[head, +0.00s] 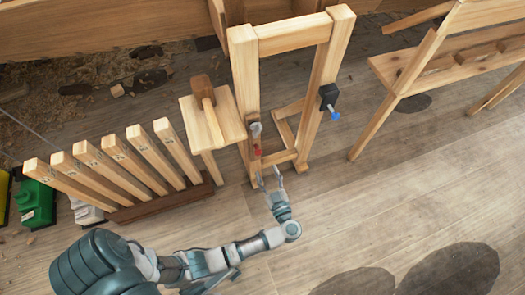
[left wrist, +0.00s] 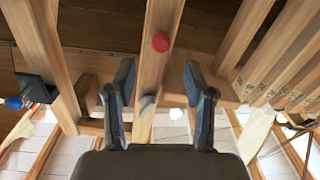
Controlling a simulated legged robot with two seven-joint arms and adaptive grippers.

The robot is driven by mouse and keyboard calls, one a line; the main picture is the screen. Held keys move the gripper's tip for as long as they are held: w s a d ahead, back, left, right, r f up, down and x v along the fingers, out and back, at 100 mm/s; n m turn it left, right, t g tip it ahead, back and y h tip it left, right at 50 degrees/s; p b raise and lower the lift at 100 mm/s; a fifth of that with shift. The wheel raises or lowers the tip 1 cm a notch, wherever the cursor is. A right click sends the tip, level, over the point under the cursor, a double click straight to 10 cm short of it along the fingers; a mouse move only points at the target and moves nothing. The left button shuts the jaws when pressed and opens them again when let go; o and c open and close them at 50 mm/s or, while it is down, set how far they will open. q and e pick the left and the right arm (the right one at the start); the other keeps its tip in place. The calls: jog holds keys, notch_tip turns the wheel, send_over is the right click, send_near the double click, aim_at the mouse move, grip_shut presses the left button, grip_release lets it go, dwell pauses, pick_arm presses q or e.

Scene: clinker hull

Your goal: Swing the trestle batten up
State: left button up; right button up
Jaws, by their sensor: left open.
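The wooden trestle (head: 292,36) stands upright at top centre of the head view, with two posts and a top bar. A red knob (head: 258,152) and a grey metal fitting (head: 256,130) sit low by its left post. My left gripper (head: 269,175) is open just below them. In the left wrist view, a wooden bar (left wrist: 158,68) runs between the spread fingers (left wrist: 160,76), with the red knob (left wrist: 160,42) and a grey piece (left wrist: 147,103) on it. I cannot tell whether this bar is the batten or a post. The fingers look empty. My right gripper is not in view.
A black clamp with a blue knob (head: 329,97) is on the right post. A mallet (head: 208,97) lies on a small stand (head: 226,120) to the left. A rack of upright slats (head: 122,165) stands further left. A wooden bench (head: 440,65) is at right. The floor front right is clear.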

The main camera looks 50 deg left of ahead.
aim_at(258, 152)
pick_arm(q)
jog(key=b+x, duration=0.1)
jog(key=x, duration=0.3)
jog(key=b+x, duration=0.1)
jog(key=x, duration=0.3)
jog(key=shift+a+f, duration=0.25)
jog(key=shift+a, duration=0.05)
jog(key=shift+w+a+r, duration=0.2)
jog(key=shift+w+a, duration=0.1)
jog(key=shift+a, duration=0.15)
grip_shut()
